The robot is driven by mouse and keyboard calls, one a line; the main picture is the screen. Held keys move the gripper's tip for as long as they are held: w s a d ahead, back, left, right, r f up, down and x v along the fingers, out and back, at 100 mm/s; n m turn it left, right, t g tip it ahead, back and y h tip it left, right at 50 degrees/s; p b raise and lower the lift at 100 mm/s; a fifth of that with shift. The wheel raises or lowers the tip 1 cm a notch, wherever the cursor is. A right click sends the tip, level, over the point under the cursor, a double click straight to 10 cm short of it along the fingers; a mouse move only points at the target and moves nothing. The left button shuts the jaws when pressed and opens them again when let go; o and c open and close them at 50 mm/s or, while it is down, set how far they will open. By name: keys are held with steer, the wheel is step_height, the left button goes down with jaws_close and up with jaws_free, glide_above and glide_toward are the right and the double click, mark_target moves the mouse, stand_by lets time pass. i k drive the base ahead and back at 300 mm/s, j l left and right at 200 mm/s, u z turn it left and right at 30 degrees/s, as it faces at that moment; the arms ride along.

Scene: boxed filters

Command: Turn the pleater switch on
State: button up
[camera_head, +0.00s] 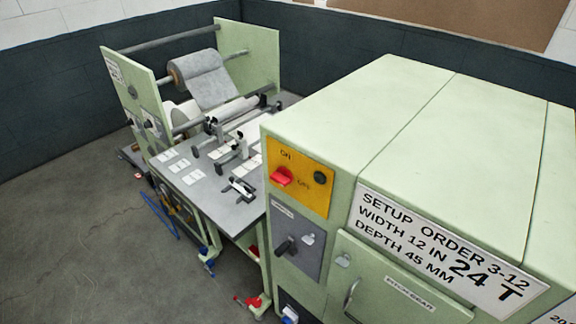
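A red rotary switch (282,177) sits on a yellow plate (316,190) at the near corner of the pale green machine. The plate carries the words ON at the top and OFF to the right of the switch. The red handle looks roughly sideways, but I cannot tell for sure which word it points to. A dark round button or lamp (320,177) is at the plate's right side. My gripper is not in view.
Below the plate is a grey panel with a black lever (286,246). A door handle (351,293) and a sign (445,245) are on the front. A roll stand (200,78) and worktable (184,172) stand behind.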

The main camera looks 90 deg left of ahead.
mark_target(283, 176)
steer(key=u, duration=2.95)
